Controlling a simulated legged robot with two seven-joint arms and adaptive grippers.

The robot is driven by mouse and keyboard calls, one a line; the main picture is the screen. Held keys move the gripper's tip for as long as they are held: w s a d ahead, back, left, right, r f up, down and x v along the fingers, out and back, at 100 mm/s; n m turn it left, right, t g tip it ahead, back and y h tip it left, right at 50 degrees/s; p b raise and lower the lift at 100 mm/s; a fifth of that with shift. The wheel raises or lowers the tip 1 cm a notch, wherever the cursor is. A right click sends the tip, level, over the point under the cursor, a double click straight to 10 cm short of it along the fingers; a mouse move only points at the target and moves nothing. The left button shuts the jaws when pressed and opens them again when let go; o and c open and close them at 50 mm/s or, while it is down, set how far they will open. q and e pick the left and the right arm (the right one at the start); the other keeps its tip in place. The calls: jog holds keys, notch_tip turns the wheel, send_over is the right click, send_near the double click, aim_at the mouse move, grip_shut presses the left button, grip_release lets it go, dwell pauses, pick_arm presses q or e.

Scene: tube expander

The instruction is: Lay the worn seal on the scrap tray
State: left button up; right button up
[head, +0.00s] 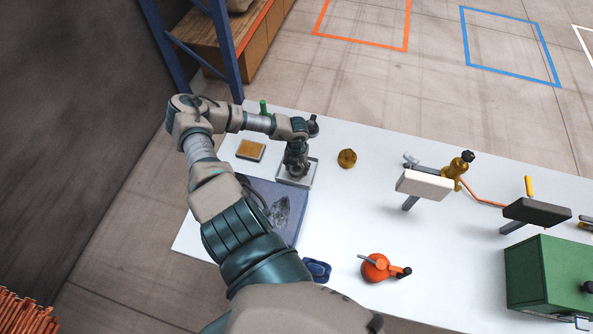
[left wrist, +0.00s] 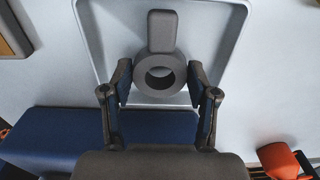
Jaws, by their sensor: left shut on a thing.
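The worn seal (left wrist: 160,56), a dark grey ring with a flat tab, is between the fingers of my left gripper (left wrist: 159,80) in the left wrist view. The gripper is shut on it, one finger on each side of the ring. The scrap tray (left wrist: 235,45), pale grey with a raised rim, lies beneath the seal. In the head view my left gripper (head: 297,172) points down over the tray (head: 292,182) and hides part of it. Whether the seal touches the tray floor I cannot tell. My right gripper is not in view.
A blue mat (head: 285,200) lies just in front of the tray. A yellow-topped block (head: 250,150) is to its left and a brass hex piece (head: 347,158) to its right. An orange tool (head: 376,268), clamped fixtures and a green box (head: 548,275) stand further right.

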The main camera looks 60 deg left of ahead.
pick_arm(q)
jog(key=shift+f+b, duration=0.45)
jog(key=shift+f, duration=0.15)
dwell(0.9)
jog(key=o, duration=1.5)
jog(key=shift+c, duration=0.2)
jog(key=shift+r, duration=0.1)
notch_tip(320, 180, up, 8)
jog(key=p, duration=0.6)
jog(key=shift+r, duration=0.25)
